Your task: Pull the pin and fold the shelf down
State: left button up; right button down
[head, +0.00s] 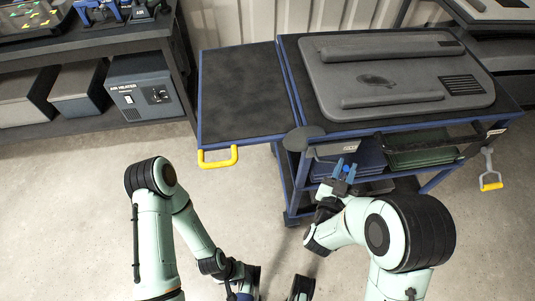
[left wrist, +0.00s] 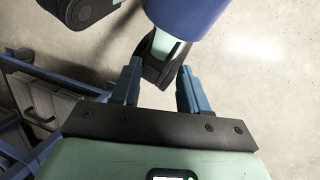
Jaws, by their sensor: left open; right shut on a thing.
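The side shelf (head: 240,92) is a dark panel with a blue frame. It sticks out level from the left side of the cart (head: 288,82), with a yellow handle (head: 217,158) at its front edge. My right gripper (head: 344,171) is in front of the cart, right of the shelf, and its blue fingers are shut on a small blue thing that looks like the pin (head: 346,168). Most of the pin is hidden by the fingers. My left gripper (left wrist: 158,78) is open and empty in the left wrist view, low and away from the shelf.
A grey moulded panel (head: 400,75) lies on the cart top. A bench with an air heater (head: 146,90) stands at left. The floor below the shelf is clear.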

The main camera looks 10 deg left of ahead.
aim_at(211, 167)
pick_arm(q)
jog(key=w+a+r+m+t, duration=0.3)
jog(key=w+a+r+t, duration=0.15)
jog(key=w, duration=0.45)
jog(key=w+a+r+m+t, duration=0.35)
jog(key=w+a, duration=0.25)
jog(key=w, duration=0.2)
jog(key=w+a+r+m+t+h, duration=0.1)
jog(key=w+a+r+m+t, duration=0.15)
jog(key=r, duration=0.45)
jog(key=w+a+r+m+t, duration=0.2)
jog(key=w+a+r+m, duration=0.1)
jog(key=r, duration=0.4)
jog(key=s+r+m+g+h, duration=0.1)
jog(key=s+r+m+h, duration=0.25)
jog(key=r+m, duration=0.4)
jog(key=s+r+m+h, duration=0.35)
jog(key=r+m, duration=0.25)
jog(key=r, duration=0.3)
jog(key=x, duration=1.1)
jog(key=shift+c, duration=0.2)
jog(key=shift+f, duration=0.1)
grip_shut()
